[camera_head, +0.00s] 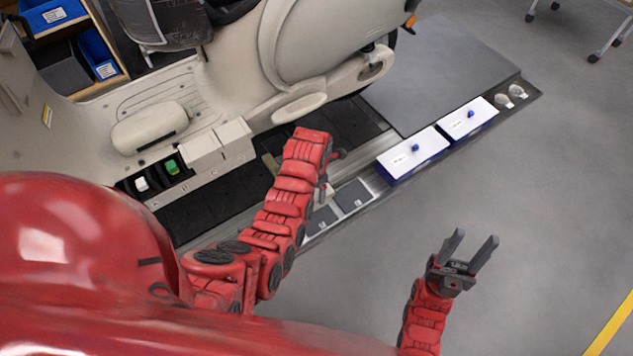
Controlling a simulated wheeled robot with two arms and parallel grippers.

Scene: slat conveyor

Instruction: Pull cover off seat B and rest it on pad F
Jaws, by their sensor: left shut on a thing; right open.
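My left arm reaches up across the middle of the view. Its gripper (324,182) is mostly hidden behind the red wrist, above the near edge of the conveyor strip, and is shut on a small light piece that I take for the cover, barely visible. Two dark square pads (353,195) lie side by side just below and right of it; their letters are too small to read. At left, a beige housing has open slots with a white block (141,184) and a green block (172,167). Which seat is B I cannot tell. My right gripper (475,240) is open and empty over the floor.
Two white lidded boxes with blue knobs, a nearer one (413,155) and a farther one (467,121), stand right of the pads. Two small clear knobs (510,95) lie beyond. A large beige scooter-like body (330,45) fills the back.

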